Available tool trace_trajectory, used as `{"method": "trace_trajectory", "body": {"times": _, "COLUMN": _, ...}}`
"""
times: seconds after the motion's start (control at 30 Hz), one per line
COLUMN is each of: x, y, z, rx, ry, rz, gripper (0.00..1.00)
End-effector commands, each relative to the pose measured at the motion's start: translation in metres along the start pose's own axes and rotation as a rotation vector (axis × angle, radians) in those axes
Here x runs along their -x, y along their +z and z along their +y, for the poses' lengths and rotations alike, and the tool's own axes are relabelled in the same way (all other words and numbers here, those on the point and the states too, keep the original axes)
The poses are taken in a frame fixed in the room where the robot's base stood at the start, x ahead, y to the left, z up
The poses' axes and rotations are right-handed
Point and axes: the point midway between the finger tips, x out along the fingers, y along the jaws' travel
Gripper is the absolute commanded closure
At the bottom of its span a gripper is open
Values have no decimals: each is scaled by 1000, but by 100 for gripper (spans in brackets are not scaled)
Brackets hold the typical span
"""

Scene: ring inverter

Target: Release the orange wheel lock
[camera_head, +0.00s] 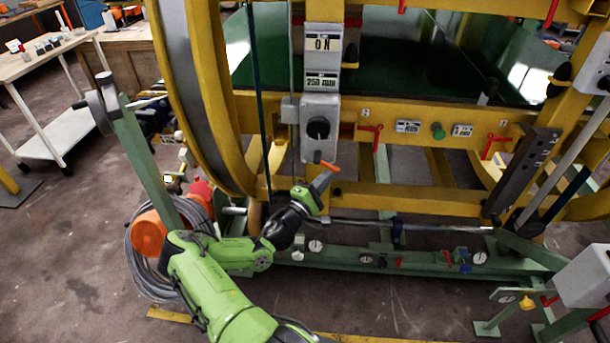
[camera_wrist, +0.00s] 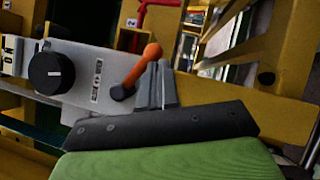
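The orange wheel lock is a short orange-handled lever (camera_head: 327,166) at the bottom of the grey control box on the yellow frame. In the wrist view, its orange handle (camera_wrist: 141,65) slants up to the right from a dark pivot on the grey panel. My gripper (camera_head: 318,184) is just below and beside the lever in the head view. In the wrist view, the two grey fingers (camera_wrist: 159,84) stand close together, just right of the handle, with nothing seen between them. I cannot tell whether they touch the handle.
The grey control box (camera_head: 321,105) has a black rotary knob (camera_head: 318,127) above the lever. A large yellow ring (camera_head: 195,90) stands to the left. A green rail (camera_head: 350,262) runs below. Open floor lies to the left.

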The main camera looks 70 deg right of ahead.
Motion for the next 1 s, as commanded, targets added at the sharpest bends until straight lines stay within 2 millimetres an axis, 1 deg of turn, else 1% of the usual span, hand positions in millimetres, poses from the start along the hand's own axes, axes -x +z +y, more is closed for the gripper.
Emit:
{"method": "trace_trajectory", "body": {"times": 0.2, "x": -3, "y": 4, "z": 1, "rx": 1, "ry": -1, "rz": -2, "gripper": 100}}
{"method": "trace_trajectory", "body": {"times": 0.57, "x": -4, "y": 6, "z": 2, "rx": 0, "ry": 0, "rz": -1, "gripper": 100}}
{"method": "trace_trajectory", "body": {"times": 0.9, "x": -3, "y": 5, "z": 2, "rx": 0, "ry": 0, "rz": -1, "gripper": 100}}
{"method": "trace_trajectory", "body": {"times": 1.0, "x": 0, "y": 0, "z": -4, "rx": -1, "ry": 0, "rz": 0, "gripper": 100}}
